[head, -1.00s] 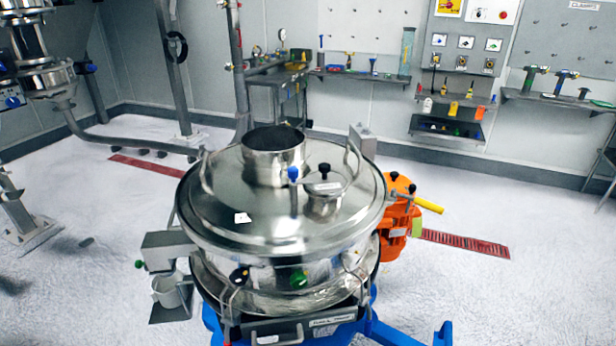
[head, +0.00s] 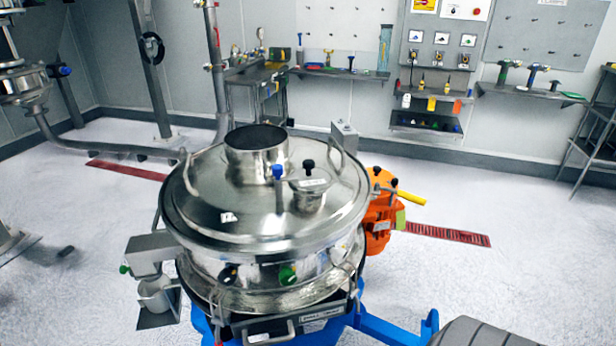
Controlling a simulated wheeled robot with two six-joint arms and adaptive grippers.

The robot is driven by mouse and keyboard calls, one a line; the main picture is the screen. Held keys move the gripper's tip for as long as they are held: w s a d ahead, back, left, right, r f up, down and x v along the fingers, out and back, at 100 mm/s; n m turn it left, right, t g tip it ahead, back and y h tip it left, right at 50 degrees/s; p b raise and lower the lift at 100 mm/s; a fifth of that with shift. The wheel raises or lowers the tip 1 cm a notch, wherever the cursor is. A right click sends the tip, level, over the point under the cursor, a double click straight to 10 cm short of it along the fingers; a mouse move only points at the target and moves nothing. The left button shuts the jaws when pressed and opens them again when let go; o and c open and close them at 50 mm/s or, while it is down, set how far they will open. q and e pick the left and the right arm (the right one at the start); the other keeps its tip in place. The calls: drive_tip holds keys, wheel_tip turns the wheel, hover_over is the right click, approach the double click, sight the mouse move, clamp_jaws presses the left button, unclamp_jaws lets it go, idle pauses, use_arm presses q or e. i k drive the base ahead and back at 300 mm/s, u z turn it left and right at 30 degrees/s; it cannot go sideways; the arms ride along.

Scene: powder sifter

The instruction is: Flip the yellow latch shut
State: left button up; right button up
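The steel sifter (head: 262,215) stands in the middle of the head view with its round lid on top. A yellow bar (head: 411,197) sticks out to the right from the orange unit (head: 381,212) behind the sifter's right side. I cannot tell whether this bar is the yellow latch, and no other yellow latch stands out on the sifter. A green knob (head: 287,273) and a black knob (head: 228,273) sit on the sifter's front wall. Neither of my grippers is in view.
A blue frame (head: 392,329) carries the sifter and reaches out at lower right. A dark ridged shape (head: 482,333) shows at the bottom right edge. A steel box (head: 150,248) and white cup (head: 156,295) are at left.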

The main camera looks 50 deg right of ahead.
sight(418, 200)
drive_tip(key=u, duration=1.55)
drive_tip(key=k, duration=2.05)
drive_tip(key=z, duration=1.15)
